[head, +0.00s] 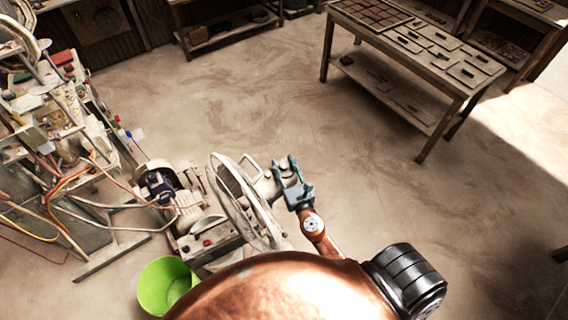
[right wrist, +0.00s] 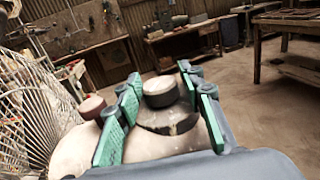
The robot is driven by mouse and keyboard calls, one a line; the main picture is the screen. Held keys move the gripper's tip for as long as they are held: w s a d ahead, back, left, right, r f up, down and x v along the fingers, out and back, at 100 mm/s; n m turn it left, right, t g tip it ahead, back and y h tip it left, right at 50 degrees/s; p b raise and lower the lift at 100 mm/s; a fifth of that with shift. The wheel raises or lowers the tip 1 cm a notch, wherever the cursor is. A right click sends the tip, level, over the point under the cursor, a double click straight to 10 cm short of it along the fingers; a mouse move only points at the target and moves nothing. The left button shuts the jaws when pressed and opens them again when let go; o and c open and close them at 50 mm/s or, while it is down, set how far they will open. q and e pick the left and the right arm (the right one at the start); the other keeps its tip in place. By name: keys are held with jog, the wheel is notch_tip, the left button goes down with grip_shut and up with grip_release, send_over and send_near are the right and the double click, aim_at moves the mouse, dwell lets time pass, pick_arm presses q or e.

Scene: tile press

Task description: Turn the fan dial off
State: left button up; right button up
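The fan (head: 243,196) stands on the floor, left of my right gripper in the head view. Its wire cage (right wrist: 38,105) fills the left of the right wrist view. A round dark knob with a pale top (right wrist: 160,92), which looks like the fan dial, sits on a pale rounded housing (right wrist: 150,145). A smaller reddish knob (right wrist: 92,107) is to its left. My right gripper (head: 295,176) is open, its green-padded fingers on either side of the dark knob, with visible gaps. Contact is not visible. My left gripper is not in view.
A cluttered machine with hoses and cables (head: 60,130) stands at the left. A green bucket (head: 163,287) is on the floor beside the fan base. A wooden table with tiles (head: 440,85) stands at the upper right. The floor between is clear.

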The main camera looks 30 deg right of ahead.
jog(key=c, duration=0.9)
